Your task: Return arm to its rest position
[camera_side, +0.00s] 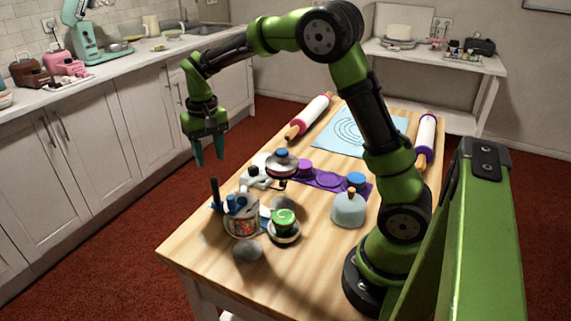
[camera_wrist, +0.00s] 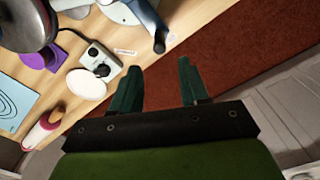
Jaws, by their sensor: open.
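My gripper (camera_side: 208,150) hangs in the air past the left edge of the wooden table (camera_side: 196,268) in the side view, with its fingers pointing down. It is open and empty. In the wrist view its two teal fingers (camera_wrist: 160,88) are apart, with the dark red floor and the table edge behind them. My green arm arches over the table from its base at the table's right side. Nothing touches the fingers.
Below and right of my gripper stand a decorated pot with utensils (camera_side: 241,222), a green-topped cup (camera_side: 283,222) and a lidded pan (camera_side: 282,163). A blue-grey dome (camera_side: 348,208) and two rolling pins (camera_side: 308,116) (camera_side: 426,141) are also on the table. White cabinets (camera_side: 90,165) line the left.

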